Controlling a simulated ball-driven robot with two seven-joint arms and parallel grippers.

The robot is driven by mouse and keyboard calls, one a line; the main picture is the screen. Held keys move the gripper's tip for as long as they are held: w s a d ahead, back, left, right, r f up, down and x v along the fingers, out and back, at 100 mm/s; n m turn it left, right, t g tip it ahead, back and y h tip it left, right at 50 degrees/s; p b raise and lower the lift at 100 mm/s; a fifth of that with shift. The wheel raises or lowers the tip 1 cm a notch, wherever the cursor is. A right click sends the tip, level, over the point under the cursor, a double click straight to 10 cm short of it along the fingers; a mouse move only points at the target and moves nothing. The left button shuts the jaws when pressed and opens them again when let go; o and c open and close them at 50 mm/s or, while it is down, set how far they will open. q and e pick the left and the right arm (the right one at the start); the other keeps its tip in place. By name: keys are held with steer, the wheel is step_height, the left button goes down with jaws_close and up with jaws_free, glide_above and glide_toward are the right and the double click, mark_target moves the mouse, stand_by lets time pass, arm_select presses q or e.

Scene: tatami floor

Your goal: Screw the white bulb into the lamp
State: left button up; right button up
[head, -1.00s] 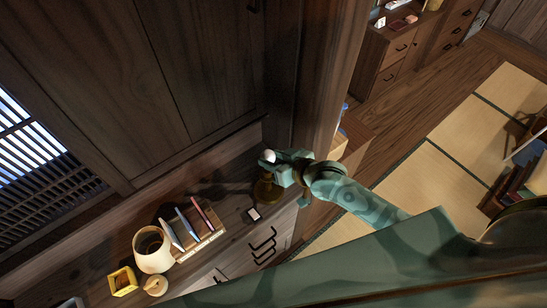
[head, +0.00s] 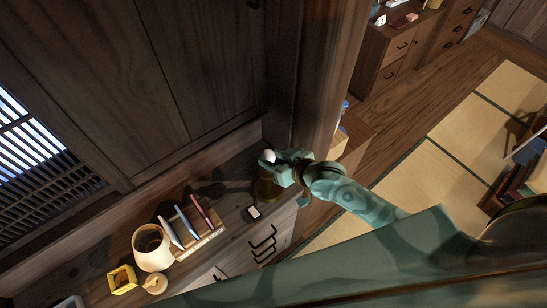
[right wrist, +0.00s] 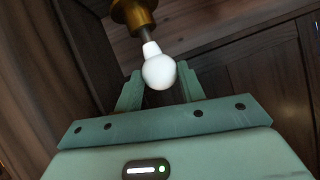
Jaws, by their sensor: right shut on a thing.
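The white bulb (head: 268,156) is at the top of the brass-coloured lamp (head: 265,188) on the wooden cabinet in the head view. In the right wrist view the bulb (right wrist: 158,73) sits between my finger pads, its narrow neck in line with the lamp's grey stem and brass part (right wrist: 133,14). The neck appears to meet the stem; how deep it sits I cannot tell. My right gripper (head: 272,165) is shut on the bulb and hides part of the lamp in the head view. My left gripper is not in view.
On the cabinet top are a small dark device with a pale screen (head: 253,213), a rack of upright thin items (head: 199,246), a cream cylinder (head: 153,261) and a yellow open box (head: 122,288). A wooden post (head: 332,75) stands close behind my right gripper.

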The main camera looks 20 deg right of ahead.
steer(key=shift+f, duration=0.55)
stand_by(0.8)
steer(key=o, duration=0.9)
steer(key=shift+c, duration=0.2)
